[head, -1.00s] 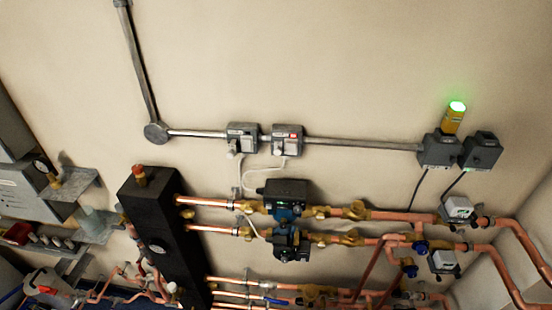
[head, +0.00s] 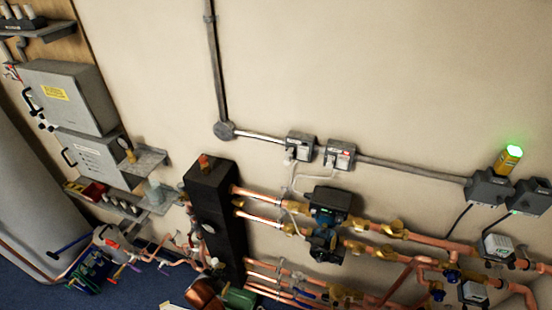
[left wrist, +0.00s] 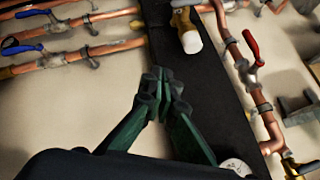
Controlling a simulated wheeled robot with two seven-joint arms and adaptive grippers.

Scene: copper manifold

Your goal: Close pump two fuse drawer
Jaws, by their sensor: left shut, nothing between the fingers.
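Two grey fused switch boxes sit on the wall conduit in the head view: a left box (head: 300,146) and a right box (head: 339,154). Their labels are too small to read, so I cannot tell which serves pump two or how far either fuse drawer stands out. White cables run down toward an upper pump (head: 331,203) and a lower pump (head: 323,245). In the left wrist view my left gripper (left wrist: 161,84) has its green fingers together and empty, in front of the black header (left wrist: 210,110). My right gripper is not in view.
The black header (head: 215,205) stands left of the pumps. Copper pipes (head: 420,238) run to the right. Two grey boxes, one under a green-lit beacon (head: 508,157), are at right. Grey cabinets (head: 70,95) and a shelf are at left. The wall around the switch boxes is bare.

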